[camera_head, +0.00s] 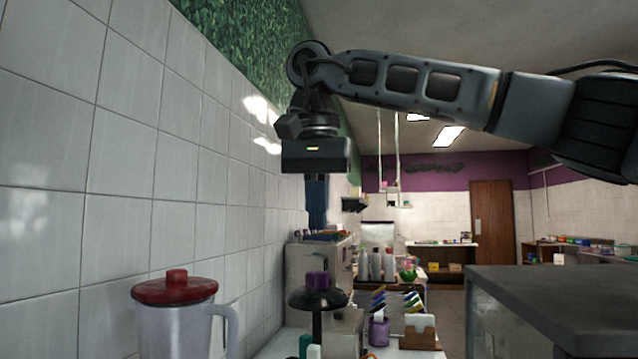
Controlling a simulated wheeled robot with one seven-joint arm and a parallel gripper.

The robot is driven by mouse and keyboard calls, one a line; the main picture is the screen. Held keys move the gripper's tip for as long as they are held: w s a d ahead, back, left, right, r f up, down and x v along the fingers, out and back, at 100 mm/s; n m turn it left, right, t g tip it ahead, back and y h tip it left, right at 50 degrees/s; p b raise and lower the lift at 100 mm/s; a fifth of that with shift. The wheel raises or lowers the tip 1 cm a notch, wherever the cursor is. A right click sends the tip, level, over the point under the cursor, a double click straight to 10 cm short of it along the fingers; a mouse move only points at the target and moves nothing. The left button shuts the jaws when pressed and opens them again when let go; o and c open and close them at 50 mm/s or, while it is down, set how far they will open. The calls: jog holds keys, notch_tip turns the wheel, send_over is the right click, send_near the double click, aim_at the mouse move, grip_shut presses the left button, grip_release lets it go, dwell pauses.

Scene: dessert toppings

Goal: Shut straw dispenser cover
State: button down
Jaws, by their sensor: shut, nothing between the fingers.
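My gripper (317,222) is shut and empty, with its dark blue fingers pointing straight down. Its fingertips are just above, or in front of, the top of a pale box (318,265) by the tiled wall. Small coloured items, which may be straws, show along the top of that box. I cannot tell for certain that it is the straw dispenser. I cannot make out a cover on it or how far one is open, and I cannot tell whether the fingertips touch it.
A blender jug with a red lid (174,287) stands at the front left. A black domed piece with a purple knob (318,281) stands in front of the box. Bottles (376,264), a purple cup (379,330) and a napkin holder (419,332) are to the right. A dark-topped counter (560,295) fills the lower right.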

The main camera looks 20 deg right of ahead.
aim_at(317, 274)
jog(key=shift+w+d+f, duration=0.1)
jog(key=shift+w+f, duration=0.05)
jog(key=shift+f, duration=0.9)
jog(key=shift+w+f, duration=0.2)
jog(key=shift+f, duration=0.85)
jog(key=shift+w+d+f, duration=0.1)
jog(key=shift+w+f, duration=0.05)
jog(key=shift+f, duration=0.9)
jog(key=shift+w+f+p, duration=0.1)
jog(key=shift+f+p, duration=0.05)
jog(key=shift+p, duration=0.15)
